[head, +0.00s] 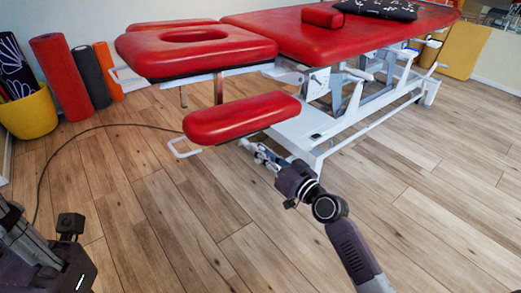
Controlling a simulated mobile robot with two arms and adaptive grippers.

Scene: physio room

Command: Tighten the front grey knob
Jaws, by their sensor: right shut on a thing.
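A red massage table (340,45) on a white frame stands across the room, with a red face cushion (195,48) at its near end. A lower red armrest pad (240,118) sits in front of it, with a white wire handle at its left end. My right gripper (251,149) reaches just under the right part of this pad, beside the white base frame. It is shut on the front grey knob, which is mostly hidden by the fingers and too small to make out. My left gripper is not in view.
A yellow basket (28,113) and rolled mats, red (61,78), black (91,77) and orange (108,71), stand at the left wall. A dark cable (70,143) runs over the floor. The wooden floor (180,220) in front is mostly clear.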

